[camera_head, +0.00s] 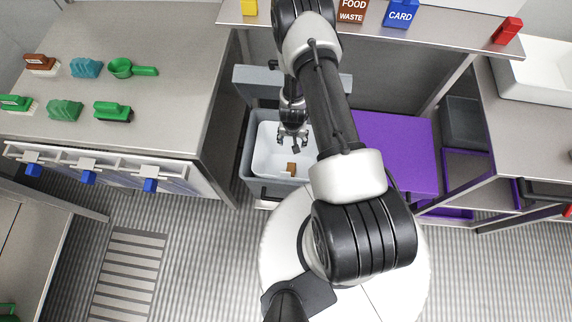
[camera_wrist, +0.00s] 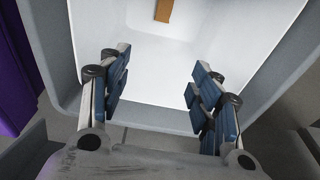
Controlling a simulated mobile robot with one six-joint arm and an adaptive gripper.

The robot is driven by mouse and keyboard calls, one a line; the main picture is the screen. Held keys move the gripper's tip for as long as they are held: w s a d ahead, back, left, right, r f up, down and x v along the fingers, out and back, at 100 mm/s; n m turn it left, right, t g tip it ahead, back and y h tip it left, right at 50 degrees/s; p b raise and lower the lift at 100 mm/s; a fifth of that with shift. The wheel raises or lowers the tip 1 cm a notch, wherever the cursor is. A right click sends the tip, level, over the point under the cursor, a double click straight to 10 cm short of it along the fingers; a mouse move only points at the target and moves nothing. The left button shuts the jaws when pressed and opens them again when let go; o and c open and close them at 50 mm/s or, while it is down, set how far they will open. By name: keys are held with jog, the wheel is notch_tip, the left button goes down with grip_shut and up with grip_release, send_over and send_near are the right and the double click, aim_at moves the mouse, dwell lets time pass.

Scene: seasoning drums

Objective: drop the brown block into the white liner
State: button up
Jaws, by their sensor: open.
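The brown block (camera_head: 291,168) lies inside the white liner (camera_head: 268,155), on its floor near the front side in the head view. The liner sits in a grey bin. In the wrist view the block (camera_wrist: 163,11) shows at the top edge, partly cut off, on the white floor of the liner (camera_wrist: 160,70). My gripper (camera_head: 293,143) is above the liner, fingers spread, with nothing between them. In the wrist view my gripper (camera_wrist: 160,95) is open and apart from the block.
The grey bin (camera_head: 246,168) stands between a steel table (camera_head: 150,60) on the left and a purple box (camera_head: 395,150) on the right. A shelf with coloured signs (camera_head: 400,14) runs behind. Brushes and a green scoop (camera_head: 122,68) lie on the left table.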

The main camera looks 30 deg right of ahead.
jog(key=shift+r, duration=0.1)
notch_tip(320, 180, up, 12)
jog(key=s+a, duration=0.1)
jog(key=shift+s, duration=0.25)
jog(key=shift+f, duration=0.2)
dwell(0.5)
